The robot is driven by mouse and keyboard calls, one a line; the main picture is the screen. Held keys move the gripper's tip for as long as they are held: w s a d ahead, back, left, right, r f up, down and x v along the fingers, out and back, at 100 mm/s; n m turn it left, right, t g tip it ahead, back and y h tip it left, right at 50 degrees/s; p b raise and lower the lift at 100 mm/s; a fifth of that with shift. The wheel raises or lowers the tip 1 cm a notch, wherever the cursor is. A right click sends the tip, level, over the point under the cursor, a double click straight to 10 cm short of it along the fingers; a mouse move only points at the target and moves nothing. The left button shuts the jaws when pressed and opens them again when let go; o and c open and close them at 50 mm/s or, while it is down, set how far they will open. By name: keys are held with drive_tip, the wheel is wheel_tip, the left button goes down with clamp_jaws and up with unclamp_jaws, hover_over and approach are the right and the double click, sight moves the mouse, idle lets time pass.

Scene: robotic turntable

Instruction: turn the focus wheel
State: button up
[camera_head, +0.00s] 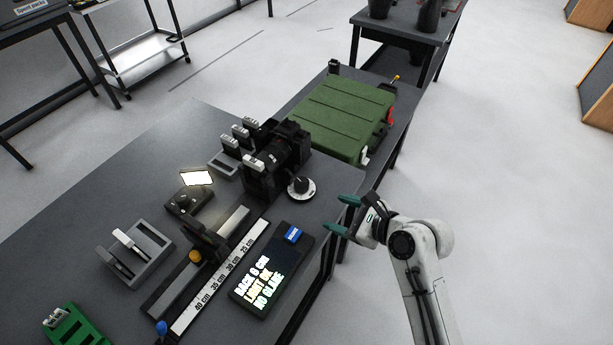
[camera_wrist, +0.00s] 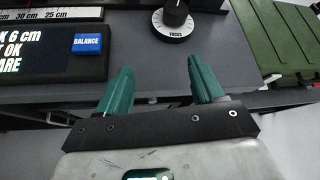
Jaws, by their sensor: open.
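The focus wheel (camera_head: 301,187) is a black knob on a round white dial, near the table's right edge beside the black camera (camera_head: 278,155). In the wrist view the focus wheel (camera_wrist: 173,20) stands at the top, with the word FOCUS on its dial. My gripper (camera_head: 346,214) has teal fingers and is open and empty. It is off the table's right edge, to the right of and below the wheel in the head view, and apart from it. In the wrist view my gripper's fingertips (camera_wrist: 157,68) point toward the wheel, with a gap between.
A display panel (camera_head: 270,272) with a blue BALANCE button (camera_head: 293,234) lies left of my gripper. A ruler rail (camera_head: 220,277) runs beside it. A green case (camera_head: 338,112) is on the table beyond. The floor (camera_head: 500,190) to the right is clear.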

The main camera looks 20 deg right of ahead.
sight(304, 184)
drive_tip(key=w+r+m, duration=0.1)
drive_tip(key=w+r+m+t, duration=0.1)
drive_tip(key=shift+d+r+m+p, duration=0.2)
drive_tip(key=shift+r+m+p, duration=0.1)
drive_tip(key=shift+m, duration=0.1)
drive_tip(key=shift+w+r+m, duration=0.2)
drive_tip(key=shift+w+m, duration=0.1)
drive_tip(key=shift+w+a, duration=0.1)
drive_tip(key=shift+w, duration=0.1)
drive_tip(key=x, duration=1)
drive_tip(key=shift+w+a, duration=0.1)
drive_tip(key=shift+w, duration=0.1)
drive_tip(key=c, duration=1.1)
